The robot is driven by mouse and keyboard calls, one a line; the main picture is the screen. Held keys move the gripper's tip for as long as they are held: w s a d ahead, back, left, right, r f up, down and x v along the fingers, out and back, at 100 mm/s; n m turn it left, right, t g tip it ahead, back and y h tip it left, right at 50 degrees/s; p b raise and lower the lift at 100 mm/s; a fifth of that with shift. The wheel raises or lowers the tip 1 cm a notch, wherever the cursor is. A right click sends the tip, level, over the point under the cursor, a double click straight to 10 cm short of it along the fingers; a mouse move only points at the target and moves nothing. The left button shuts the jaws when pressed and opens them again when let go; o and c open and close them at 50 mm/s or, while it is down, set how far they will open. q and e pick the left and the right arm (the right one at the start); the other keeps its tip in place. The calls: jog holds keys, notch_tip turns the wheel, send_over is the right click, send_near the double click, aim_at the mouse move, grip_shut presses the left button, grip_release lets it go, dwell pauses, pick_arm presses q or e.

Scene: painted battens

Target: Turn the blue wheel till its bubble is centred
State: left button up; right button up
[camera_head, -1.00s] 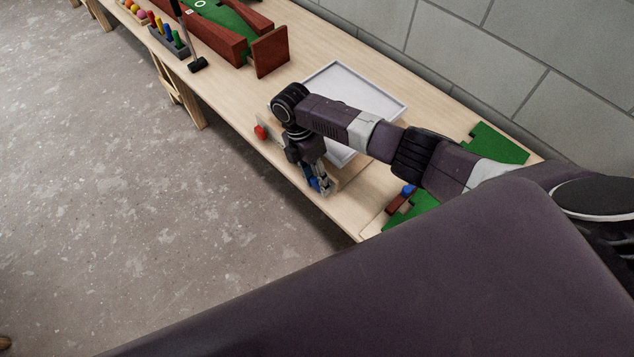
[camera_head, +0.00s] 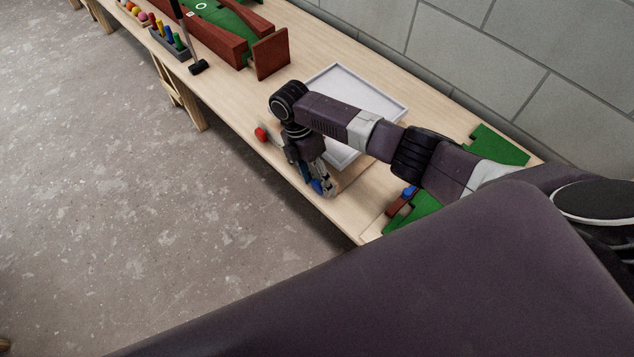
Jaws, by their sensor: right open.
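The blue wheel (camera_head: 316,186) shows as a small blue patch near the front edge of the bench, low beside my right gripper. My right gripper (camera_head: 326,188) points down over it, open, with its fingers at or close to the wheel; whether they touch it I cannot tell. A red wheel (camera_head: 261,134) shows to the left, also at the bench's front edge. The bubble is not visible; my right arm and gripper cover much of this spot. My left gripper is not in view.
A white tray (camera_head: 393,108) lies behind my right arm on the wooden bench (camera_head: 222,92). Green boards with a small blue piece (camera_head: 409,192) lie at the right. A red-walled green game, a black mallet (camera_head: 198,67) and coloured pegs (camera_head: 168,36) stand at the left.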

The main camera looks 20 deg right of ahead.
jog(key=v, duration=1.1)
jog(key=shift+f, duration=0.15)
